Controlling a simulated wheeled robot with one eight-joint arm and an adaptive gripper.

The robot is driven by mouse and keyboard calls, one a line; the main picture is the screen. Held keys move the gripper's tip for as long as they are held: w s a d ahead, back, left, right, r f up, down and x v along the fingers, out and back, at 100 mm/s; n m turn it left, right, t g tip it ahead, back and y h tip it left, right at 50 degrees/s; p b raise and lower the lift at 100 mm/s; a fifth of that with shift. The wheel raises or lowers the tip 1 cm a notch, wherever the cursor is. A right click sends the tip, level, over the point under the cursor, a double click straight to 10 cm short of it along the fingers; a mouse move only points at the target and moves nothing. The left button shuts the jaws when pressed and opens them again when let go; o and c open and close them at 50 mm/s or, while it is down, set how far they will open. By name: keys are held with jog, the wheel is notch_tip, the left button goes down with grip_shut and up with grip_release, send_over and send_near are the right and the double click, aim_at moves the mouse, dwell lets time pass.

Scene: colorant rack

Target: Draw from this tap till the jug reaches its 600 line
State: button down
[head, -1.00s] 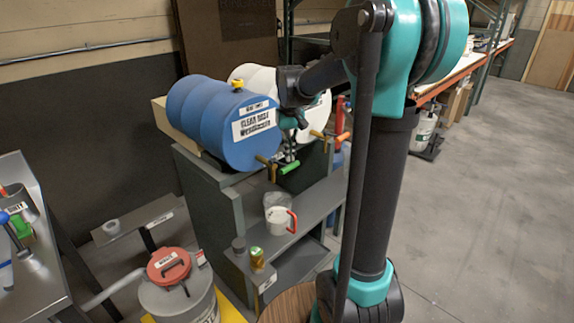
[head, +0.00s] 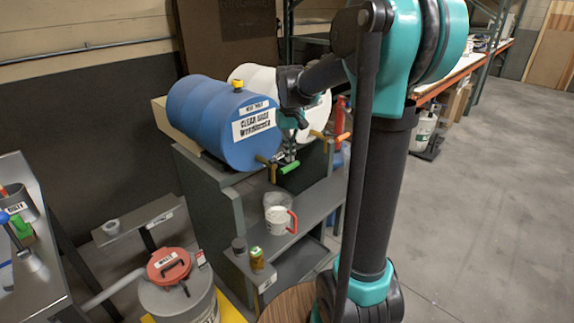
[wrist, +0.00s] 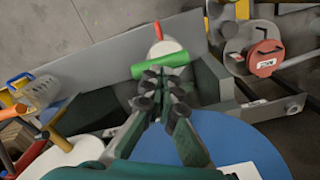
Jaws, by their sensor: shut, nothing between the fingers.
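A blue drum (head: 205,125) with a clear-base label lies on the stand. A tap with a green handle (head: 289,167) is at its front; the handle also shows in the wrist view (wrist: 160,67). My gripper (head: 290,154) is at this handle, shut and empty. In the wrist view its fingertips (wrist: 160,84) are close against the handle's near edge; I cannot tell whether they touch. The white jug with a red handle (head: 277,221) stands on the shelf below the tap. It shows partly behind the green handle in the wrist view (wrist: 166,48). Its 600 line and liquid level are not readable.
A white drum (head: 254,74) lies beside the blue one, with an orange-handled tap (head: 342,137). A clear container (head: 277,199) is behind the jug. A small can (head: 257,259) stands on the shelf's near end. A red-lidded waste bin (head: 168,264) is at lower left. Open floor lies right.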

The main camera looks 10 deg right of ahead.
aim_at(290, 165)
jog(key=shift+f, duration=0.4)
jog(key=shift+f, duration=0.35)
jog(key=shift+f, duration=1)
jog(key=shift+r, duration=0.1)
dwell(0.4)
jog(key=shift+r, duration=1.7)
jog(key=shift+r, duration=0.1)
jog(key=shift+r, duration=2.4)
